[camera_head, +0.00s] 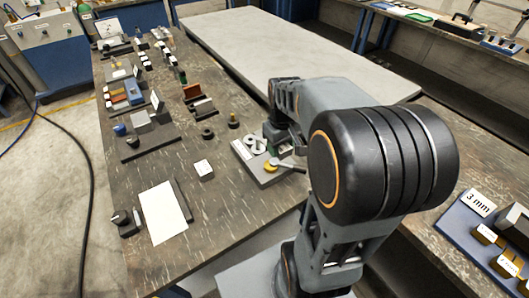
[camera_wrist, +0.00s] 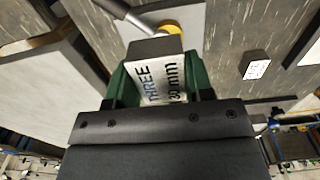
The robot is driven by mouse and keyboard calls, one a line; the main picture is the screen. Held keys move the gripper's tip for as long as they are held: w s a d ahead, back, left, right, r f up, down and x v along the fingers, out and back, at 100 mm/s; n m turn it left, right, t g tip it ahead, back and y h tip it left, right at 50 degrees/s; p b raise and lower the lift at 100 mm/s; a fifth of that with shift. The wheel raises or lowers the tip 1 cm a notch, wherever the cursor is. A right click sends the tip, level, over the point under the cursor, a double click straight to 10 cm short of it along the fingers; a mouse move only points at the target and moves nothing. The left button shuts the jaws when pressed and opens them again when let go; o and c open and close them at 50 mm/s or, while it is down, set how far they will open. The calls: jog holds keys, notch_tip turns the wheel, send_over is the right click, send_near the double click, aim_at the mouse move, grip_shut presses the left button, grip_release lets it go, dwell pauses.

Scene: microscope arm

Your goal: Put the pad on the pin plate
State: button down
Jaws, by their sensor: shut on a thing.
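My gripper (camera_wrist: 155,85) has green fingers and is shut on a grey block (camera_wrist: 155,47). The block's white face (camera_wrist: 163,82) reads "THREE" and "30 mm". In the head view my gripper (camera_head: 279,150) is low over a grey plate (camera_head: 268,180), partly hidden by my arm. The plate carries white curved shapes (camera_head: 254,145) and a yellow-ended metal rod (camera_head: 287,167). In the wrist view the yellow part (camera_wrist: 170,27) and rod (camera_wrist: 113,8) lie just beyond the block, over the light plate (camera_wrist: 191,38). I cannot tell whether the block touches the plate. No separate pad is clearly identifiable.
A small white-topped block (camera_head: 203,169), a white sheet (camera_head: 163,212) and dark rings (camera_head: 207,133) lie left of the plate. Several blocks and stands fill the bench's far left. Bare bench (camera_head: 225,225) shows in front of the plate.

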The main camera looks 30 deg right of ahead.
jog(key=w, duration=0.1)
jog(key=w+f, duration=0.1)
jog(key=w, duration=0.1)
jog(key=w+f, duration=0.1)
jog(key=shift+w+a, duration=0.2)
jog(key=shift+w, duration=0.05)
send_over(264, 155)
jog(key=f, duration=0.5)
jog(key=shift+s+f, duration=0.15)
jog(key=shift+s, duration=0.05)
jog(key=shift+w+f, duration=0.25)
jog(key=shift+f, duration=1.55)
jog(key=shift+f, duration=0.15)
jog(key=shift+f, duration=0.1)
jog(key=c, duration=0.5)
grip_release()
